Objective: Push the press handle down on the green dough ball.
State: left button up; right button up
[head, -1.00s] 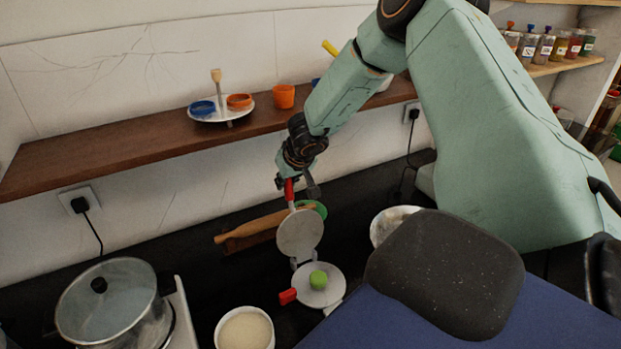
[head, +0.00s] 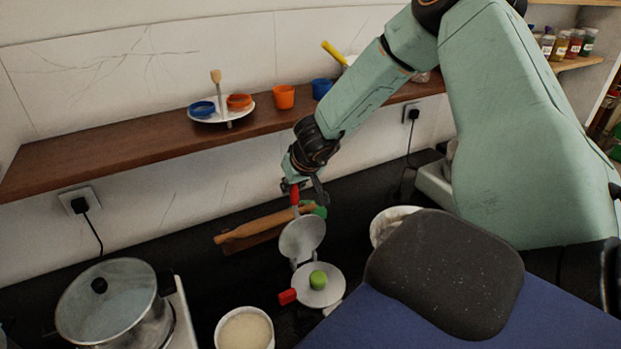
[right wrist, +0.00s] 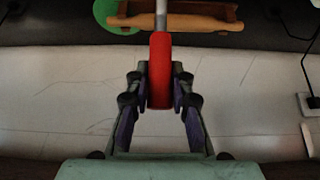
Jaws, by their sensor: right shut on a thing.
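The press stands open on the dark counter. Its lower plate (head: 332,297) lies flat with the green dough ball (head: 319,280) on it, and a short red grip (head: 287,297) sticks out to the left. Its upper plate (head: 301,238) is raised and tilted up behind. The red press handle (head: 294,196) points up from the upper plate and also shows in the right wrist view (right wrist: 160,60). My right gripper (head: 304,188) is shut on the red handle; in the right wrist view its fingers (right wrist: 160,98) flank it. My left gripper is not in view.
A rolling pin (head: 262,224) lies behind the press. A bowl of pale contents (head: 245,331) stands at the front left, near a lidded pot (head: 110,303). A white bowl (head: 388,221) is to the right. A wooden shelf (head: 120,156) runs above.

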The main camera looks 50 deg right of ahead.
jog(key=shift+s+a+r+p, duration=0.15)
jog(key=shift+s+a+p, duration=0.15)
jog(key=shift+s, duration=0.45)
jog(key=shift+s+a+r+p, duration=0.15)
jog(key=shift+s+p, duration=0.2)
jog(key=shift+s, duration=0.45)
jog(key=s+p, duration=0.1)
jog(key=s+a+p, duration=0.1)
jog(key=s, duration=0.1)
jog(key=shift+s, duration=0.2)
jog(key=shift+s+a+f+p, duration=0.1)
jog(key=shift+s+a+p, duration=0.15)
jog(key=shift+s, duration=0.35)
jog(key=shift+s+a+f+p, duration=0.15)
jog(key=shift+s+p, duration=0.2)
jog(key=shift+s, duration=0.2)
jog(key=shift+s+a+f+p, duration=0.1)
jog(key=shift+s+a+p, duration=0.15)
jog(key=shift+s, duration=0.35)
